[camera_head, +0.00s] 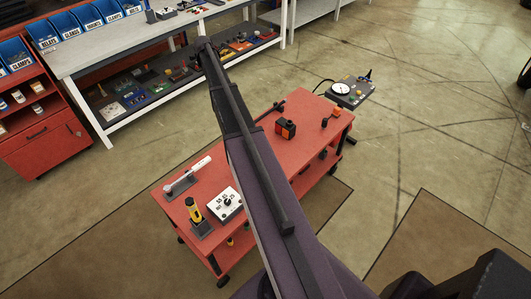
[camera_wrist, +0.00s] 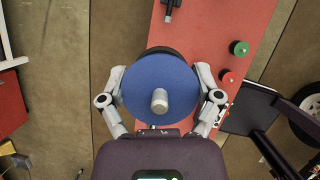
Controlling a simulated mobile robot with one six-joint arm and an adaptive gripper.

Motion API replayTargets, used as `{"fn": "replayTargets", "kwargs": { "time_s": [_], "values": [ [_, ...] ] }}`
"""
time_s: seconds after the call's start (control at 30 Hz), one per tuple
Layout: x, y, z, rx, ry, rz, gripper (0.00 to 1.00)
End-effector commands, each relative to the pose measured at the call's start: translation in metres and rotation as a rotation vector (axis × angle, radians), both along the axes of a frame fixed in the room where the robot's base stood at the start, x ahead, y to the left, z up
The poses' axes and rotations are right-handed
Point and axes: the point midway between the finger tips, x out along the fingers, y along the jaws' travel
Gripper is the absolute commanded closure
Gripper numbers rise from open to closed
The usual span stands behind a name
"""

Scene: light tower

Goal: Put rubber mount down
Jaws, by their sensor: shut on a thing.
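In the wrist view, my gripper (camera_wrist: 162,80) is shut on the rubber mount (camera_wrist: 138,100), a round blue disc with a grey metal stud facing the camera and a dark rim behind it. One finger is on each side of the disc. A red surface (camera_wrist: 210,22) shows below and behind it. The disc hides part of this surface, and I cannot tell the gap between them. In the head view, my arm crosses the middle of the picture, and I cannot make out my gripper or the mount there.
The head view shows a red cart (camera_head: 257,157) with a white meter box (camera_head: 226,204), a yellow-black tool (camera_head: 194,211) and an orange-black block (camera_head: 286,128). A grey gauge box (camera_head: 349,92) sits beyond. The wrist view shows a green knob (camera_wrist: 239,48) and a red knob (camera_wrist: 228,79) beside the mount.

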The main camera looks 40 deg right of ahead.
Motion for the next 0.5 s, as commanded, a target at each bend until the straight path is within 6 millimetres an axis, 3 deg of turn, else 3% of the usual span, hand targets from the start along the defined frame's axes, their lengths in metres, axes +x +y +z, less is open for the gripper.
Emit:
{"fn": "replayTargets", "kwargs": {
  "time_s": [0.03,0.5],
  "values": [
    [-0.006,-0.001,-0.015,0.000,0.001,-0.006,0.78],
    [-0.048,-0.017,-0.094,-0.001,0.000,-0.067,0.78]
  ]
}}
